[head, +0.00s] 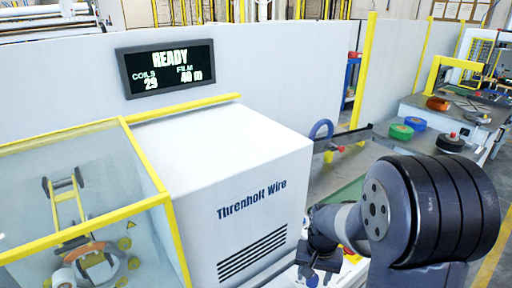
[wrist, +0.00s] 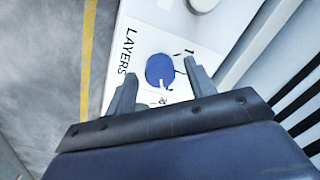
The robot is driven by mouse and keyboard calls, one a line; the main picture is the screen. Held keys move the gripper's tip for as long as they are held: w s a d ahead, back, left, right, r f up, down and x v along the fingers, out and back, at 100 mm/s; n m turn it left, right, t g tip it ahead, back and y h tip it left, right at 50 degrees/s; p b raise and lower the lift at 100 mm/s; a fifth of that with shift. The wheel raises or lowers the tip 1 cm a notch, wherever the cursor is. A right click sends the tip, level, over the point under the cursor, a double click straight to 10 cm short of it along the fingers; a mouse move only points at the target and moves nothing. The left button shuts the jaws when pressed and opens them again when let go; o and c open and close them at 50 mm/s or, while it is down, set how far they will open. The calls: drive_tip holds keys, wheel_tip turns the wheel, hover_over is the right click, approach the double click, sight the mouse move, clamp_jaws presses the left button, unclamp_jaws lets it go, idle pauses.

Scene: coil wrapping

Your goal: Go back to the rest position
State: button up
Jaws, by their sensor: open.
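My gripper (wrist: 161,76) is open, with its two fingers apart, in the wrist view. A round blue knob (wrist: 157,68) on a white panel (wrist: 143,30) marked "LAYERS" shows between and beyond the fingertips. I cannot tell how far the fingers are from the knob, and I see no grip on it. In the head view my gripper (head: 312,268) is low, at the front right of the white "Threnholt Wire" cabinet (head: 235,190). The panel is mostly hidden there by my arm.
A yellow-framed clear enclosure (head: 95,190) stands left of the cabinet. A display (head: 166,67) on the wall reads "READY". A yellow floor line (wrist: 88,50) runs beside the panel.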

drive_tip(key=n, duration=0.4)
drive_tip(key=shift+n, duration=0.4)
drive_tip(key=shift+n+p, duration=0.35)
drive_tip(key=shift+n, duration=1.75)
